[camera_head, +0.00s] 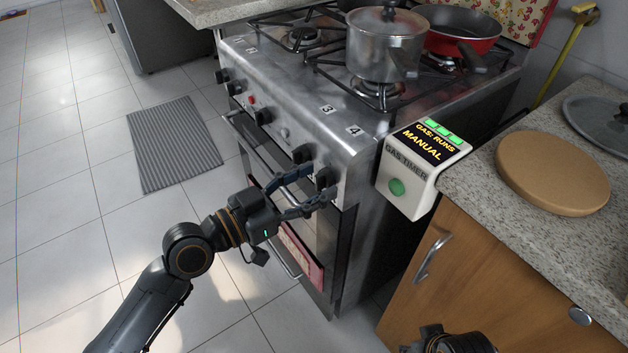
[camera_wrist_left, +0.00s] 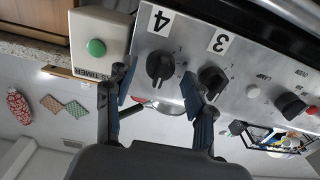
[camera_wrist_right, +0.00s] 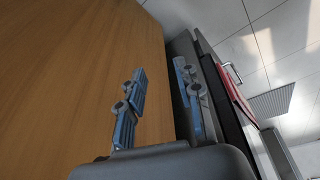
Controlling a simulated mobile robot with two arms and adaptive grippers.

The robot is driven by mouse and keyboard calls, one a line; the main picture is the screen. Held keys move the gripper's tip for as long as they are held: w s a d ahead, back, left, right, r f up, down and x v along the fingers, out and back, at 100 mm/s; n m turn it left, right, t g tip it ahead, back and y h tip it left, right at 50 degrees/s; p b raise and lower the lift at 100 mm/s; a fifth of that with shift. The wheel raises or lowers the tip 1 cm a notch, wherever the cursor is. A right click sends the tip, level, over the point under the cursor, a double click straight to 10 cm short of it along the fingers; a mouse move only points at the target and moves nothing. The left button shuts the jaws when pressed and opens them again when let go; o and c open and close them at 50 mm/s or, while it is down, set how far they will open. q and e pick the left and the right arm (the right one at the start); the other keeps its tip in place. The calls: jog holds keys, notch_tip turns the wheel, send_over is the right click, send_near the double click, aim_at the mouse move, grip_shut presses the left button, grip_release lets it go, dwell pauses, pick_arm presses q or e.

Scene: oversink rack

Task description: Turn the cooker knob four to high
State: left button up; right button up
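Cooker knob four (camera_head: 325,177) is a black knob on the steel front panel, below the label 4. In the left wrist view, knob four (camera_wrist_left: 160,66) has its grip bar close to the picture's vertical. My left gripper (camera_head: 318,183) is open at the panel, with one finger on each side of knob four; I cannot tell whether the fingers touch it. Its fingers also show in the left wrist view (camera_wrist_left: 157,85). Knob three (camera_wrist_left: 212,80) is beside the right finger there. My right gripper (camera_wrist_right: 162,88) is open and empty beside the wooden cabinet front.
A gas timer (camera_head: 408,182) with a green button reads "GAS: RUNS MANUAL" right of the cooker. A steel pot (camera_head: 385,47) and a red pan (camera_head: 462,38) stand on the hob. A round board (camera_head: 552,172) lies on the counter. The floor to the left is clear, with a grey mat (camera_head: 175,143).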

pick_arm(q)
jog(key=c, duration=1.1)
jog(key=n+p, duration=0.3)
jog(key=n, duration=0.2)
jog(key=shift+r, duration=0.15)
jog(key=shift+w+a+n+p, duration=0.1)
jog(key=shift+n+p, duration=0.55)
jog(key=shift+n, duration=1.6)
jog(key=shift+w+n+p, duration=0.1)
jog(key=shift+n+p, duration=0.55)
jog(key=shift+n, duration=1.6)
pick_arm(e)
jog(key=s+f, duration=0.1)
jog(key=f, duration=0.8)
jog(key=s+f+g, duration=0.1)
jog(key=s+f, duration=0.1)
jog(key=f, duration=0.7)
jog(key=shift+s+f, duration=0.15)
jog(key=shift+s, duration=0.15)
jog(key=shift+d, duration=0.15)
pick_arm(q)
jog(key=o, duration=1.1)
jog(key=shift+f, duration=0.2)
pick_arm(e)
jog(key=shift+f, duration=0.1)
